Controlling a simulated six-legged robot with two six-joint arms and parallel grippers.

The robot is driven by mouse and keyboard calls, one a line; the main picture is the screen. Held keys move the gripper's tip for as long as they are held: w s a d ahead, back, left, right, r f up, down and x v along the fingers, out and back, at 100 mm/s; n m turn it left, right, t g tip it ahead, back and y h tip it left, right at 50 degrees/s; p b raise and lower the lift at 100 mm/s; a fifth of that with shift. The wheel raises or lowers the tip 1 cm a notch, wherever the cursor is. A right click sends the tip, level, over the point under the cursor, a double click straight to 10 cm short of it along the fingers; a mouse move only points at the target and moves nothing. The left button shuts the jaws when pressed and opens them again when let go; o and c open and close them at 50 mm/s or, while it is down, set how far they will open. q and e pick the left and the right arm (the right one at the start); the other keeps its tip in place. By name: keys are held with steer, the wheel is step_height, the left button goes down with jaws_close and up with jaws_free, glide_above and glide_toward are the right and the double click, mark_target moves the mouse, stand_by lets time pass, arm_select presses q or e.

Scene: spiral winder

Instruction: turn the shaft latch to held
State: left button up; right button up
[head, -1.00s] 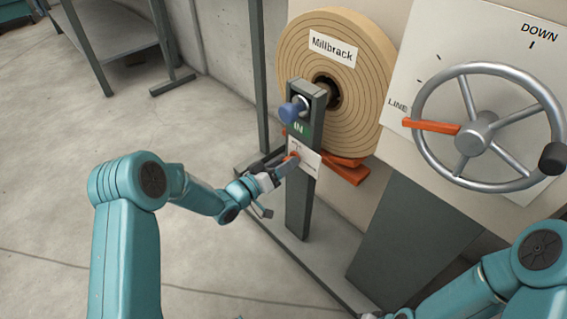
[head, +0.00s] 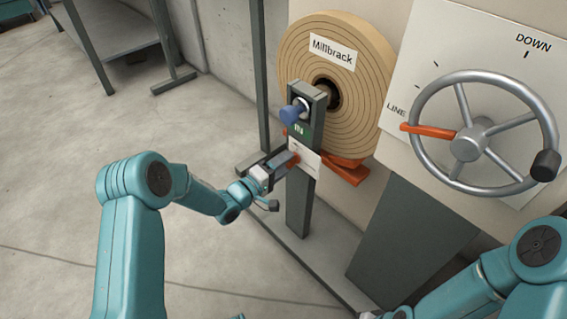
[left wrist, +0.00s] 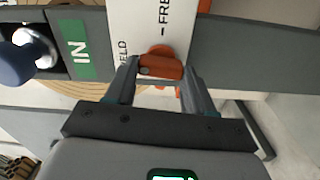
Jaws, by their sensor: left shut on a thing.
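The orange shaft latch (left wrist: 160,66) sits on a white label plate (left wrist: 150,22) on the grey post. In the left wrist view the plate reads "FREE" on the right and a partly hidden "ELD" on the left. My left gripper (left wrist: 160,84) is shut on the latch, one finger on each side. In the head view only a bit of the latch (head: 293,159) shows beside my left gripper (head: 286,161). My right arm enters at the bottom right of the head view; its gripper is not in view.
A blue knob (head: 294,112) and green "IN" label (head: 300,130) are above the plate on the post (head: 299,205). The roll marked Millbrack (head: 360,90) is behind. A spoked handwheel (head: 468,145) stands right, its orange pointer towards "LINE".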

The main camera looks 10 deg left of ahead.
arm_select(q)
steer(key=shift+n, duration=0.6)
steer(key=o, duration=1)
steer(key=shift+o, duration=0.2)
steer(key=shift+s, duration=0.1)
steer(key=p+v, duration=0.2)
steer(key=v, duration=1.4)
steer(key=shift+s+a, duration=0.15)
steer(key=shift+s, duration=0.1)
